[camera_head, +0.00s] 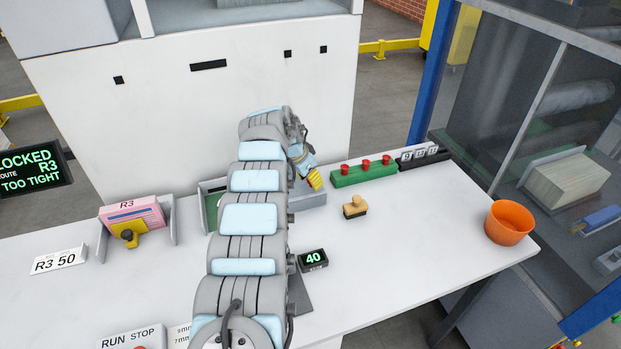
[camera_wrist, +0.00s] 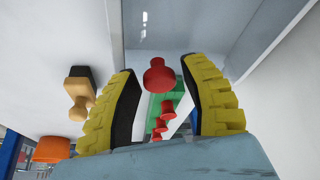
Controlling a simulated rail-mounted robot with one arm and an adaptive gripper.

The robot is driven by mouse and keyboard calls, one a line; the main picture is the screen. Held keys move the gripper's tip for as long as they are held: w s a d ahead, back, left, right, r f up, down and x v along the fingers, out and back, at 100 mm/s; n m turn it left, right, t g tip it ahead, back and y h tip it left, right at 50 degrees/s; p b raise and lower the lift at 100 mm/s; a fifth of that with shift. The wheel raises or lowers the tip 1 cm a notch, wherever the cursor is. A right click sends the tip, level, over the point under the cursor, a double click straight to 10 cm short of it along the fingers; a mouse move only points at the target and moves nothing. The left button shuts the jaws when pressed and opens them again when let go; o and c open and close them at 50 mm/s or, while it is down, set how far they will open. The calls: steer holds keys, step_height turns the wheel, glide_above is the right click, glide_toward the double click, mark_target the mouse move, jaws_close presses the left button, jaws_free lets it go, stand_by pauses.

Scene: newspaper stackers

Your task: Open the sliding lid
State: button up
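A low grey box (camera_head: 311,199) stands on the table under my arm, which hides its middle. My gripper (camera_head: 315,179) is over its right part, with its yellow fingers pointing down. In the wrist view, the fingers of my gripper (camera_wrist: 158,68) are apart, on either side of a red knob (camera_wrist: 158,78). The knob stands out from a pale grey glossy panel (camera_wrist: 165,30), which looks like the sliding lid. Narrow gaps show beside the knob, and I see no clear grip on it. The lid's edges are mostly hidden in the head view.
A green block with three red pegs (camera_head: 364,175) is behind and right of the box. A wooden stamp (camera_head: 355,207), a small "40" display (camera_head: 313,260) and an orange bowl (camera_head: 509,222) are on the table (camera_head: 430,240). A pink stack (camera_head: 132,213) is at left.

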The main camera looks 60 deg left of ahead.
steer(key=shift+o, duration=0.7)
steer(key=shift+r, duration=0.15)
steer(key=shift+r, duration=0.3)
steer(key=v, duration=1.1)
steer(key=shift+s, duration=0.15)
